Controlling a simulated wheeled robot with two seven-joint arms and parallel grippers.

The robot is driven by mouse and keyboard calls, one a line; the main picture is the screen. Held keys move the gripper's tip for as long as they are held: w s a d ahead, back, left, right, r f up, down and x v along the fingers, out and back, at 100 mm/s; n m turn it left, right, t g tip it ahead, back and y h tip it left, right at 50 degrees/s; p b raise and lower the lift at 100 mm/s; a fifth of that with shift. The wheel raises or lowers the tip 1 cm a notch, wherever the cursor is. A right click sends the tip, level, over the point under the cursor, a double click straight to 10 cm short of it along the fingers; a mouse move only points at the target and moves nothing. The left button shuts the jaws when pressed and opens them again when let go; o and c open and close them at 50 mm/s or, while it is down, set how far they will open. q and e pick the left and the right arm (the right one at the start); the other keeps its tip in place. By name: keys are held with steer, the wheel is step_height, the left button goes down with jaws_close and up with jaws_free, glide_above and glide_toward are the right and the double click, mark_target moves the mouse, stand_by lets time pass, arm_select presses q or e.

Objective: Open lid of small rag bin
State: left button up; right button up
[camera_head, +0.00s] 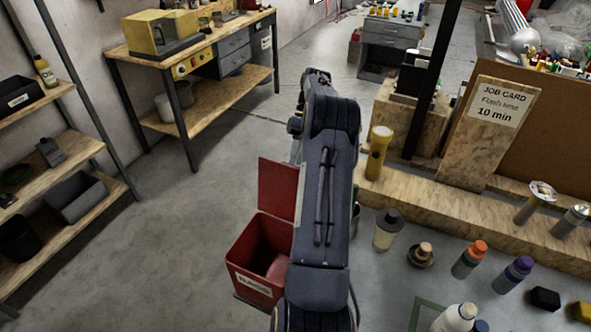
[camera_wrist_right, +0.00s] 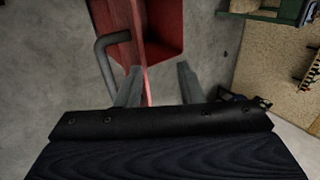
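The small red rag bin (camera_head: 236,264) stands on the floor, with a label on its front and its dark inside showing. Its red lid (camera_head: 278,187) stands raised at the back of the opening. In the right wrist view the bin (camera_wrist_right: 174,48) is at the top, with a grey bar handle (camera_wrist_right: 103,62) beside it. My right gripper (camera_wrist_right: 160,84) has its fingers apart, with a thin red edge between them near the left finger. Contact cannot be told. In the head view my right arm hides part of the bin and most of the gripper. My left gripper is out of view.
A shelf rack (camera_head: 75,152) stands at the left and a workbench (camera_head: 205,106) at the back. Grey floor is clear left of the bin.

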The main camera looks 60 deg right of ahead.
steer(key=s+a+r+b, duration=0.4)
steer(key=s+a+r, duration=0.1)
steer(key=a, duration=0.4)
steer(key=shift+a+r, duration=0.35)
steer(key=shift+r, duration=0.3)
